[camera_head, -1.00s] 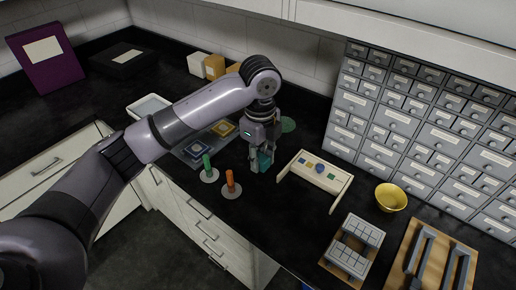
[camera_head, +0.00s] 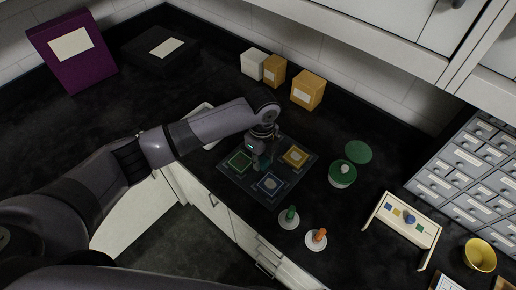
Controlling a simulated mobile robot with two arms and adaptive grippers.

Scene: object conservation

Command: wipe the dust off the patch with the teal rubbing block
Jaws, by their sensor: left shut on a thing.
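My left gripper (camera_head: 261,164) points down and is shut on the teal rubbing block (camera_head: 263,162), which is mostly hidden between the fingers. It is over the middle of a dark mat (camera_head: 252,187) on the counter. The mat bears a green-framed patch (camera_head: 239,161) left of the gripper, a blue-framed patch (camera_head: 270,184) just in front and a yellow patch (camera_head: 295,156) to the right. Pale greyish marks show inside the patches, too small to tell clearly as dust. I cannot tell whether the block touches the mat. My right gripper is not in view.
A green and an orange peg on white discs (camera_head: 289,218) (camera_head: 316,239) stand at the front edge. A green-topped white container (camera_head: 342,174), a green disc (camera_head: 358,152) and a cream rack (camera_head: 408,224) are to the right. Small boxes (camera_head: 308,90) stand behind.

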